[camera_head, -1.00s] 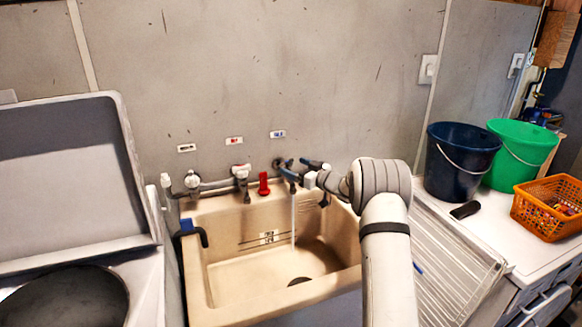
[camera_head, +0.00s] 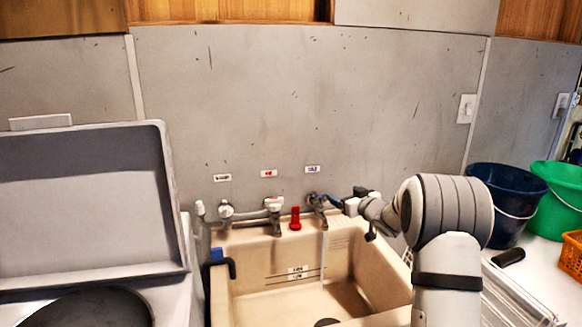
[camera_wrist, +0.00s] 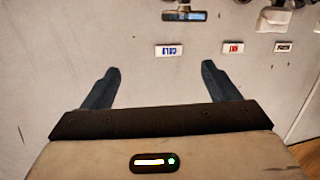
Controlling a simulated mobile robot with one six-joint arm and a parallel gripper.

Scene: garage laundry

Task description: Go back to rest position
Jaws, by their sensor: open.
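My gripper (camera_head: 343,198) is beside the right-hand tap (camera_head: 318,203), under the blue label, at the right of the head view. In the wrist view my gripper (camera_wrist: 159,68) has its two dark fingers spread wide with nothing between them. The tap (camera_wrist: 185,15) with its dark handle shows beyond the fingertips, apart from them there. In the head view the fingers and tap overlap, so I cannot tell the exact gap. A thin stream of water (camera_head: 324,250) falls from this tap into the beige sink (camera_head: 222,300).
A raised lid (camera_head: 80,210) stands left. A dark blue bucket (camera_head: 505,190), green bucket (camera_head: 560,200) and orange basket (camera_head: 572,255) stand right.

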